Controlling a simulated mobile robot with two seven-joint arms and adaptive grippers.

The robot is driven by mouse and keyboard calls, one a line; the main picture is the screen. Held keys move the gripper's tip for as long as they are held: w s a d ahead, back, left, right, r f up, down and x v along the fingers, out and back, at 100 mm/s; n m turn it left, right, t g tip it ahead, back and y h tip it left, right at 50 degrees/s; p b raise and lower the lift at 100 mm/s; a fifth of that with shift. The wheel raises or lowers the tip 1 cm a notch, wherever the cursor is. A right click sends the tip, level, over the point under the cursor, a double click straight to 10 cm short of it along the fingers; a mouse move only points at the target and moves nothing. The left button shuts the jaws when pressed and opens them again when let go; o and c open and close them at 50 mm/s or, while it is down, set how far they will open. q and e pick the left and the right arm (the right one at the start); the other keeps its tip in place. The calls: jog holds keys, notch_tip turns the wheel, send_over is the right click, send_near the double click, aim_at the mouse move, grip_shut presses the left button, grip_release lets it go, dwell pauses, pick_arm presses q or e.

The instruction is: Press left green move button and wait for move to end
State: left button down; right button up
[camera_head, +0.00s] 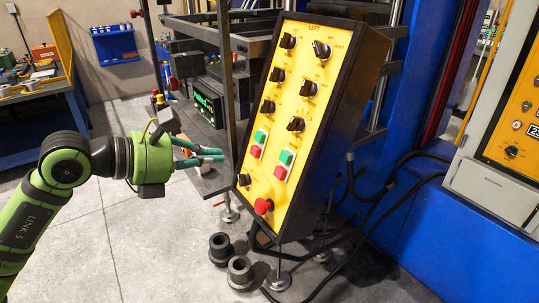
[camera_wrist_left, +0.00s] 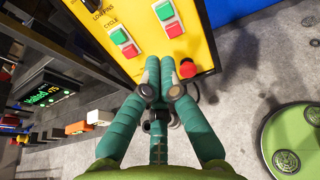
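The yellow control panel (camera_head: 283,108) marked LEFT stands tilted in the middle of the head view. It carries a left green button (camera_head: 260,136) and a right green button (camera_head: 287,156), each above a red one. Two green buttons also show in the left wrist view, one at left (camera_wrist_left: 119,36) under a CYCLE label and one at right (camera_wrist_left: 165,10). I cannot read a "move" label. My left gripper (camera_head: 222,155) is shut and empty, left of the panel's lower half and apparently apart from it. Its fingertips (camera_wrist_left: 160,62) meet in the left wrist view. My right gripper is out of view.
A red mushroom button (camera_head: 263,206) sticks out low on the panel. Several black knobs fill its upper part. A dark machine table (camera_head: 205,178) stands behind the gripper. Black cables (camera_head: 372,205) hang at right. Two black cylindrical pieces (camera_head: 240,271) stand on the floor.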

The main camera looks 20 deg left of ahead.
aim_at(280, 156)
pick_arm(q)
jog(key=p+x, duration=0.3)
jog(key=x, duration=0.3)
jog(key=p+x, duration=0.3)
jog(key=x, duration=0.3)
jog(key=shift+w+d+p, duration=0.3)
jog(key=shift+w+p, duration=0.05)
jog(key=shift+w+d+f, duration=0.25)
jog(key=shift+w+f, duration=0.05)
jog(key=shift+w, duration=0.05)
